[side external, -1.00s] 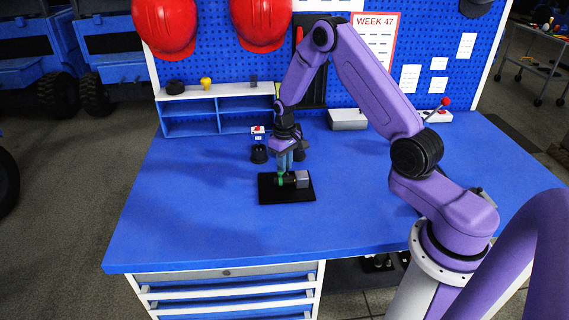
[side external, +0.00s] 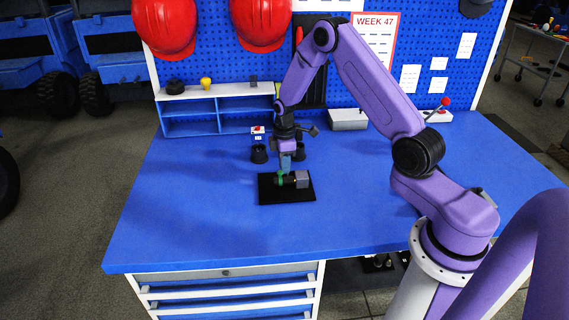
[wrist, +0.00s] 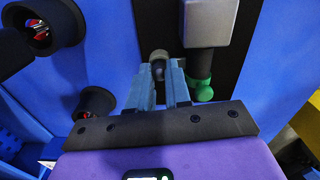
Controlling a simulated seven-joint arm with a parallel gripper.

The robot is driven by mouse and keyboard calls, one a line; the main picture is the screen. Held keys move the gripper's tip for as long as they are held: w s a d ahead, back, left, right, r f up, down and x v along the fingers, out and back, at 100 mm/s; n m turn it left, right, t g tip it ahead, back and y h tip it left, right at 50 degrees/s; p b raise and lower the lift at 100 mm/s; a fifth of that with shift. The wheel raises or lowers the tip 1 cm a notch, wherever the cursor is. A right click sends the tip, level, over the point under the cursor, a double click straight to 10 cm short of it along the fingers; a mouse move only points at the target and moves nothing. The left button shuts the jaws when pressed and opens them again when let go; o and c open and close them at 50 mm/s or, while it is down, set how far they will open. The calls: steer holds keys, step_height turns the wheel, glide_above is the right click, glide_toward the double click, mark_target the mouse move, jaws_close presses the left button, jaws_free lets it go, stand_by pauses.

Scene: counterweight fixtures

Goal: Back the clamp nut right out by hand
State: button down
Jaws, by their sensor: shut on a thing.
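My gripper (wrist: 164,72) points down over the fixture, its two blue-grey fingers closed around a small grey round-ended piece, which I take to be the clamp nut (wrist: 160,56). The fingers hide most of it. Beside the right finger in the wrist view is a green part (wrist: 200,90) on a dark rod that joins a grey block (wrist: 208,22). In the side view my gripper (side external: 286,168) is just above the green part (side external: 280,180), with the grey block (side external: 302,179) to its right. The fixture sits on a black base plate (side external: 285,197).
Two dark cups (side external: 259,154) stand behind the fixture; they show at left in the wrist view (wrist: 95,102). A blue shelf unit (side external: 190,124) and a grey box (side external: 347,119) are at the back. The bench front and left are clear.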

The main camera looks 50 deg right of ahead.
steer(key=n, duration=0.4)
steer(key=shift+n, duration=0.3)
steer(key=n, duration=0.4)
steer(key=shift+n, duration=0.3)
steer(key=c, duration=1.3)
jaws_free()
steer(key=shift+c, duration=0.2)
steer(key=shift+r, duration=0.1)
step_height(320, 180, up, 17)
steer(key=shift+r, duration=0.15)
steer(key=shift+a, duration=0.15)
